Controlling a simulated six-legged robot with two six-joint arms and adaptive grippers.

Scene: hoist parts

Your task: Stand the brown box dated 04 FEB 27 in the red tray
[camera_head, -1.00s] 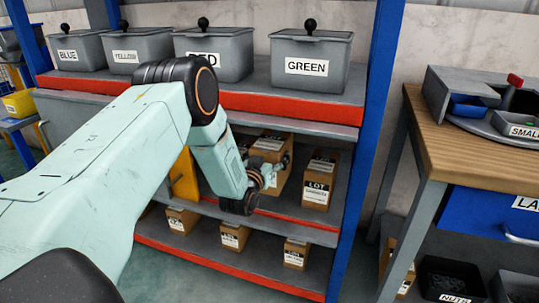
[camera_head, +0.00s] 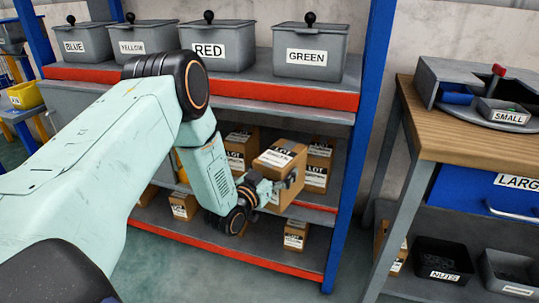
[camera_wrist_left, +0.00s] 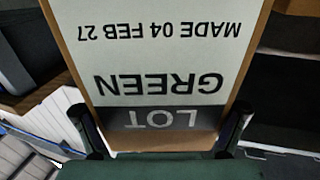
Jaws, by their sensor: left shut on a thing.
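My left gripper (camera_head: 279,186) is shut on a brown box (camera_head: 278,160) and holds it tilted in front of the middle shelf. In the left wrist view the box's label (camera_wrist_left: 155,60) reads upside down LOT, GREEN, MADE 04 FEB 27. The fingers of my left gripper (camera_wrist_left: 160,133) are on either side of the box's near end. I see no red tray in these views. My right gripper is not in view.
Other brown boxes (camera_head: 317,178) stand on the middle shelf and several on the bottom shelf. Grey lidded bins, one labelled RED (camera_head: 213,48), line the top shelf. A blue post (camera_head: 358,150) and a wooden-topped bench (camera_head: 455,120) are at right.

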